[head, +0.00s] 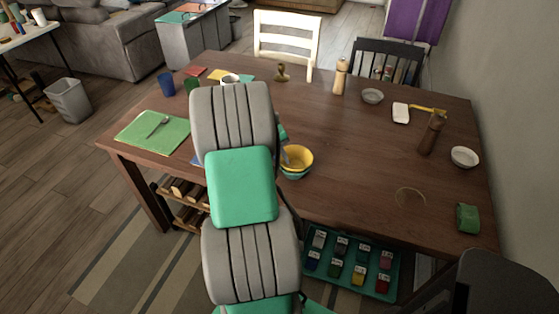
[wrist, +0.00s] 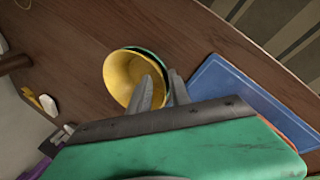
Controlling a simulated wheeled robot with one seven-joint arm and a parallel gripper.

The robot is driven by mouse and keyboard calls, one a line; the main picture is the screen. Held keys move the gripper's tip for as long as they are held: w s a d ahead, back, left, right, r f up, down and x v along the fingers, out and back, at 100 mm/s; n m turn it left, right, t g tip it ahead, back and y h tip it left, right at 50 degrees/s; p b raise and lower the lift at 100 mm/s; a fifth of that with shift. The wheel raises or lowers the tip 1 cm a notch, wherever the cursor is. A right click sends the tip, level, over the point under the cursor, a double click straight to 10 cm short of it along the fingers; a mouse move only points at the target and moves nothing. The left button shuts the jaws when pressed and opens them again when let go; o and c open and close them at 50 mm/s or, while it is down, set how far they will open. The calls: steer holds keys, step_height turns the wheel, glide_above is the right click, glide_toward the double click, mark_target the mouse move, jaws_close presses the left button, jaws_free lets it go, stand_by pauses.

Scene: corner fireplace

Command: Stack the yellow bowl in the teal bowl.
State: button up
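In the wrist view the yellow bowl (wrist: 128,75) covers most of the teal bowl (wrist: 157,60), whose rim shows as a crescent at the upper right. My gripper (wrist: 162,76) has its fingers close together on either side of the yellow bowl's rim, one inside and one outside, and looks shut on it. I cannot tell whether the yellow bowl is fully seated. In the head view my arm hides most of the gripper.
On the table (head: 350,190), a green placemat (head: 145,135) with a fork lies left. A wooden mill (head: 432,132), white bowl (head: 465,157), grey bowl (head: 372,96) and green item (head: 467,218) stand right. A blue mat (wrist: 235,90) lies beside the gripper.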

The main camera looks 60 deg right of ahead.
steer(key=v, duration=1.3)
steer(key=w+a+r+n+t, duration=0.25)
steer(key=w+a, duration=0.45)
steer(key=a, duration=0.6)
steer(key=s+a+f+n+t+y, duration=0.1)
steer(key=a+n, duration=0.1)
steer(key=a, duration=1.2)
steer(key=s+a+f+n+t+y, duration=0.1)
steer(key=s+a+n+t+y, duration=0.1)
steer(key=a, duration=1.2)
steer(key=shift+n+p, duration=0.35)
steer(key=shift+n, duration=0.3)
